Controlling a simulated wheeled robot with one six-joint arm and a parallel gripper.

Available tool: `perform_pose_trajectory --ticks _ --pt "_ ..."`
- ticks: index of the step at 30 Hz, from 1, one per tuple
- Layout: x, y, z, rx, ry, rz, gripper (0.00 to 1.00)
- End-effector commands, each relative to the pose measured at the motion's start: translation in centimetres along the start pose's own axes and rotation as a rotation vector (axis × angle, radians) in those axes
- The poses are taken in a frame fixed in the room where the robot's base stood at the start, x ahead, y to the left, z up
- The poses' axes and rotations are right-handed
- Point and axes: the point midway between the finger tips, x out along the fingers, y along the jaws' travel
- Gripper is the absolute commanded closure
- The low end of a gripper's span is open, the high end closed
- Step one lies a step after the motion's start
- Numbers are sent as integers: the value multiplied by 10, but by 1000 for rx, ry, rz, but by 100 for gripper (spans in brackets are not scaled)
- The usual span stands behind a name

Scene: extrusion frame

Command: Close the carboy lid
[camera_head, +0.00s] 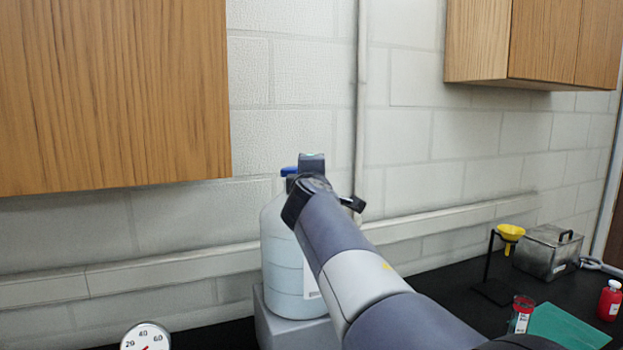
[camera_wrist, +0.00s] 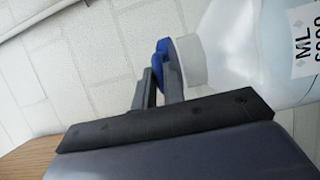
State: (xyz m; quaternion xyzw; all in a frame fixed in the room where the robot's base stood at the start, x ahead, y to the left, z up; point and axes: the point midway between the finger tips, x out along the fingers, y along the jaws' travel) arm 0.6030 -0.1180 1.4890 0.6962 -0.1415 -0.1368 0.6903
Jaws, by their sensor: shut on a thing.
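The carboy (camera_head: 283,262) is a large translucent bluish bottle with a white label, standing upright on a grey block. Its blue lid (camera_head: 288,171) shows at the top, partly behind my gripper (camera_head: 311,163). In the wrist view the carboy (camera_wrist: 240,50) lies sideways at the upper right. The blue lid (camera_wrist: 162,54) is at the mouth of its pale neck (camera_wrist: 188,60). My gripper's fingers (camera_wrist: 160,84) are shut on the blue lid. How firmly the lid sits on the neck cannot be told. My arm hides part of the carboy's right side.
The grey block (camera_head: 285,328) stands on the black bench. A wooden cabinet (camera_head: 110,95) hangs at the upper left, another (camera_head: 540,40) at the upper right. A round dial (camera_head: 146,337) is at lower left. A yellow funnel (camera_head: 510,232), metal box (camera_head: 547,252) and red bottle (camera_head: 609,300) stand right.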

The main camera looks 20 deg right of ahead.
Motion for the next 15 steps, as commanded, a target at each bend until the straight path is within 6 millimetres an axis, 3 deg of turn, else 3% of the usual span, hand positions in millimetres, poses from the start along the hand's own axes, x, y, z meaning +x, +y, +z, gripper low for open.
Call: perform_pose_trajectory --ticks 15 --pt "-2 -22 1 27 0 67 100"
